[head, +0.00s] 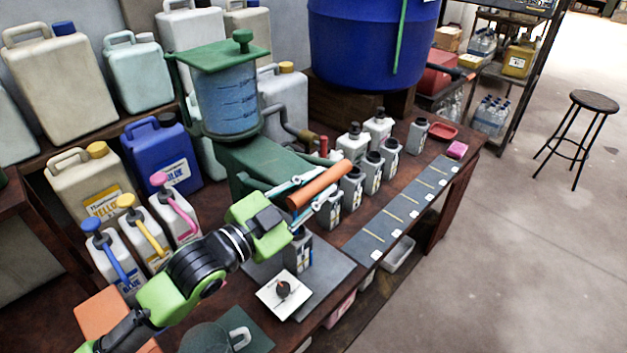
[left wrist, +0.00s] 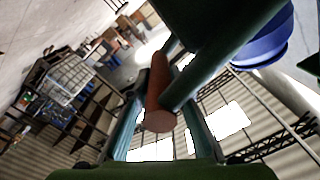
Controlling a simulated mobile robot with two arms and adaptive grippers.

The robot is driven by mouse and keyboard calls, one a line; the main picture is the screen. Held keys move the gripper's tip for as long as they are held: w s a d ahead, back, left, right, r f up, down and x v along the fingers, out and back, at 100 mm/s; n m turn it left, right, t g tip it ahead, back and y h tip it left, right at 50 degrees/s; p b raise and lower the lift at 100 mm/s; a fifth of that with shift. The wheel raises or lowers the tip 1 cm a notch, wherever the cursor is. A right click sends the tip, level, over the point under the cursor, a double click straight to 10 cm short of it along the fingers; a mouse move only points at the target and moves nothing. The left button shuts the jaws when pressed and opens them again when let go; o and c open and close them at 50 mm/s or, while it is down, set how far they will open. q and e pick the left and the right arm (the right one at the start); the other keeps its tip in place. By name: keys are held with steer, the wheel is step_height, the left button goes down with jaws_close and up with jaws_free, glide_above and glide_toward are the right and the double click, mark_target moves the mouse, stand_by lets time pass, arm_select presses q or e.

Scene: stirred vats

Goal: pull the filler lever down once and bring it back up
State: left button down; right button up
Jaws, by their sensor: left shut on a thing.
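The green filler (head: 265,165) stands on the bench with a clear blue-filled tank (head: 227,100) on top. Its lever has an orange-brown round grip (head: 318,187), held out to the right of the body, over the bench. My left gripper (head: 322,186) has its teal fingers on either side of this grip and is shut on it. In the left wrist view the grip (left wrist: 158,95) lies between the fingers (left wrist: 160,110), and the dark green lever arm (left wrist: 205,70) runs up to the right. A grey bottle (head: 298,252) stands below the gripper, partly hidden. My right gripper is not in view.
Several small grey bottles (head: 352,187) stand right of the filler, close to the lever. A white plate with a black knob (head: 283,290) lies in front. Jugs with blue, yellow and pink pumps (head: 145,232) stand left. A dark mat strip (head: 400,215) edges the bench.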

arm_select(q)
steer(key=shift+d+f+m, duration=0.1)
steer(key=shift+f+m, duration=0.2)
steer(key=shift+f, duration=0.35)
steer(key=c, duration=1.8)
jaws_free()
steer(key=shift+d, duration=0.1)
steer(key=shift+c, duration=0.2)
steer(key=shift+w+d, duration=0.15)
steer(key=v, duration=1.2)
